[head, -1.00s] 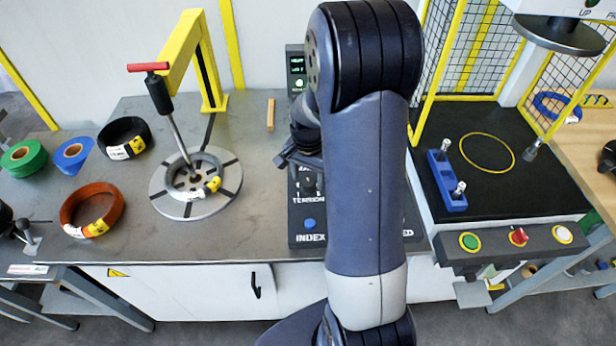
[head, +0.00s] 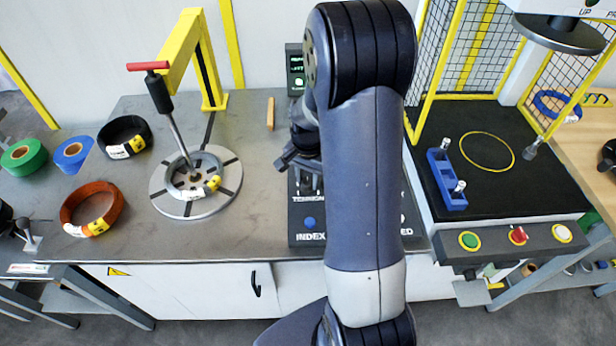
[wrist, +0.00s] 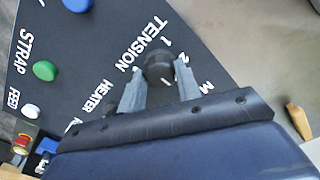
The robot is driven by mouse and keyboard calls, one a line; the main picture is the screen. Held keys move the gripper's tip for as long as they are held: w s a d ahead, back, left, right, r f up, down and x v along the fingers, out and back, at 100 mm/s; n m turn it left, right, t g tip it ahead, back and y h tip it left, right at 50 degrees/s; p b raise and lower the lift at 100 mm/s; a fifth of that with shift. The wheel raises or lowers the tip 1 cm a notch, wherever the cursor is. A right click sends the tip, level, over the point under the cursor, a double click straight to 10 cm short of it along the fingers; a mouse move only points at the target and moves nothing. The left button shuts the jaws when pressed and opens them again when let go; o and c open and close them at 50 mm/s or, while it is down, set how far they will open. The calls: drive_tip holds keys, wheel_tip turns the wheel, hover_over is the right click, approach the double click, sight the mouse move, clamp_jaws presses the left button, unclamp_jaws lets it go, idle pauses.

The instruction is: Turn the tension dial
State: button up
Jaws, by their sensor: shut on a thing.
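The black tension dial (wrist: 158,66) is on the dark control panel (wrist: 95,50), beside the white word TENSION and the numbers 1 and 2. My gripper (wrist: 159,72) is shut on the dial, with one grey finger on each side of it in the wrist view. In the head view my gripper (head: 307,183) is low over the panel, just above the TENSION label. There the fingers and arm largely hide the dial, and my arm covers much of the panel's right part.
In the wrist view, blue (wrist: 77,4), green (wrist: 44,70) and white (wrist: 29,111) buttons sit left of the dial. In the head view, a ring lies on the round turntable (head: 228,180) to the left. The blue block (head: 446,182) stands right of my arm.

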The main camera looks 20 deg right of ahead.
sight(308, 181)
drive_tip(key=shift+n, duration=0.3)
drive_tip(key=n+b, duration=0.2)
drive_tip(key=n, duration=0.3)
drive_tip(key=n+b, duration=0.1)
drive_tip(key=n, duration=0.5)
idle(0.6)
drive_tip(key=o, duration=1)
drive_tip(key=shift+c, duration=0.2)
wheel_tip(308, 181, up, 11)
drive_tip(key=shift+b, duration=0.4)
drive_tip(key=shift+f, duration=0.15)
